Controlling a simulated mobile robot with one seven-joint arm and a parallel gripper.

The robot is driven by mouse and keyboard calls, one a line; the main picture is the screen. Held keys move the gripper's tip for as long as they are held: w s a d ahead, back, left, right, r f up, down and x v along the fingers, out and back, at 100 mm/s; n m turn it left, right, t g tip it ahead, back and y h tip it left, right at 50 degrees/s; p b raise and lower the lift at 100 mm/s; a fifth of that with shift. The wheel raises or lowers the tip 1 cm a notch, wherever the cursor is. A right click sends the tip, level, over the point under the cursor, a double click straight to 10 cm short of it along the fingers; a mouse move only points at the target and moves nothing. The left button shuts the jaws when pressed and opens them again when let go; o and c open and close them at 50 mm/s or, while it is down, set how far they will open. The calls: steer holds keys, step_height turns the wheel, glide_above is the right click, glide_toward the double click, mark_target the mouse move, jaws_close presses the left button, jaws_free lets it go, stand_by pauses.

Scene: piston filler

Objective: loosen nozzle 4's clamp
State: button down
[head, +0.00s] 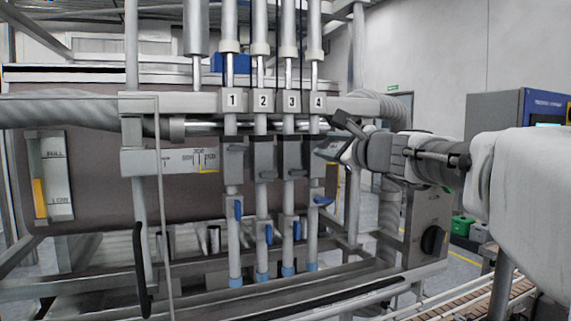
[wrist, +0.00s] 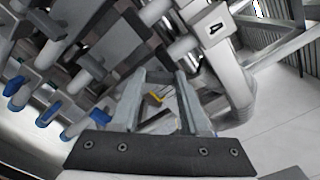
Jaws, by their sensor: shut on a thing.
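Nozzle 4 is the rightmost of the upright metal nozzles, under the number 4 plate (head: 318,102); the plate also shows in the wrist view (wrist: 215,28). Its grey clamp block (head: 312,152) sits below the crossbar. My gripper (head: 332,150) reaches in from the right, its fingers just right of that block. In the wrist view the fingers (wrist: 161,76) point at the nozzle 4 hardware and are shut on a grey part between their tips, apparently the clamp's handle. The fingers partly hide it, so its angle cannot be told.
Nozzles 1, 2 and 3 with like clamp blocks (head: 264,158) stand close on the left. Blue levers (head: 238,210) hang below; nozzle 4's blue lever (head: 322,201) sticks out sideways. A grey box with a black knob (head: 433,240) stands lower right. The crossbar (head: 180,103) runs above.

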steer(key=n+b, duration=0.4)
steer(key=shift+a+f+n+b, duration=0.1)
steer(key=shift+f+n+b, duration=0.2)
steer(key=shift+r+n+b, duration=0.1)
steer(key=shift+n+b, duration=1.55)
steer(key=shift+n, duration=0.35)
steer(key=shift+c, duration=2)
jaws_free()
steer(key=b+v, duration=0.1)
steer(key=v, duration=1.6)
steer(key=shift+s+b, duration=0.2)
steer(key=shift+b, duration=0.15)
